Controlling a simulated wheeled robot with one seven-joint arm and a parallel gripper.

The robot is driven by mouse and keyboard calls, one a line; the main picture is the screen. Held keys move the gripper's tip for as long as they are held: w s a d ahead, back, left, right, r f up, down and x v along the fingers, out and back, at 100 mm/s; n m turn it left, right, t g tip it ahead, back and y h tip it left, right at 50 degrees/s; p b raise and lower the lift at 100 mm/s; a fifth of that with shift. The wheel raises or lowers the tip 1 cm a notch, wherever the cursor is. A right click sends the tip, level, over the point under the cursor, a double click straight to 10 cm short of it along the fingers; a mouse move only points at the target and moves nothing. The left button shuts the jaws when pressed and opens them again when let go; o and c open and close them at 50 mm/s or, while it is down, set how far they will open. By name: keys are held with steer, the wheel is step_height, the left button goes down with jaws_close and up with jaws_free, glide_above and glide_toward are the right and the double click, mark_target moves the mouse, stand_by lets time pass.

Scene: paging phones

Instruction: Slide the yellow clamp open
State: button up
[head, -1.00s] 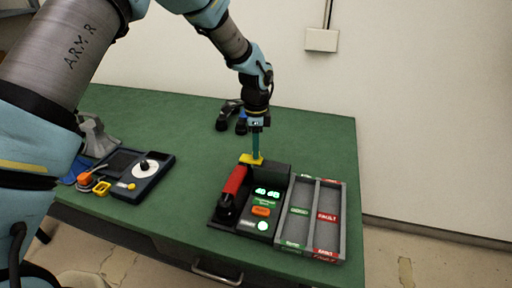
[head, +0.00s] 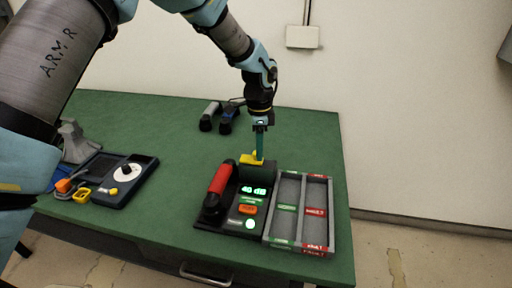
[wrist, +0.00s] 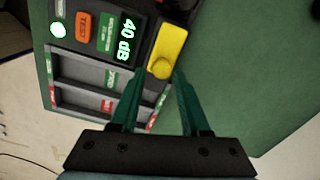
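The yellow clamp (head: 250,159) sits at the back end of the dark paging unit (head: 231,223), above the dark block behind the green display. In the wrist view the clamp (wrist: 169,45) is a yellow plate with a round knob at its near end. My gripper (head: 259,158) reaches straight down onto the clamp. The fingertip contact is too small to see clearly.
A red handset (head: 220,179) lies along the unit's left side. A grey divided tray (head: 331,215) adjoins on the right. Dark handsets (head: 209,115) lie behind on the green table (head: 160,125). A device with a white dial (head: 129,173) is at left.

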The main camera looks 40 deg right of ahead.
steer(key=shift+o, duration=1)
steer(key=shift+w, duration=0.1)
steer(key=shift+a, duration=0.1)
steer(key=shift+r, duration=0.1)
step_height(320, 180, up, 11)
steer(key=b, duration=0.3)
steer(key=shift+f, duration=0.2)
steer(key=w+a+n, duration=0.4)
steer(key=w+a, duration=0.1)
steer(key=a, duration=0.4)
steer(key=w+a+n, duration=0.5)
steer(key=a, duration=0.5)
steer(key=w+a+n, duration=0.4)
steer(key=w+a, duration=0.1)
steer(key=a, duration=0.4)
steer(key=s+a+f+n, duration=0.1)
steer(key=a+n, duration=0.3)
steer(key=a, duration=0.4)
steer(key=s+a+f+n+t, duration=0.1)
steer(key=s+a+n, duration=0.2)
steer(key=a, duration=0.5)
steer(key=s+a+n, duration=0.2)
steer(key=a+n, duration=0.3)
steer(key=a, duration=0.3)
steer(key=shift+f+t, duration=0.3)
steer(key=shift+f, duration=0.1)
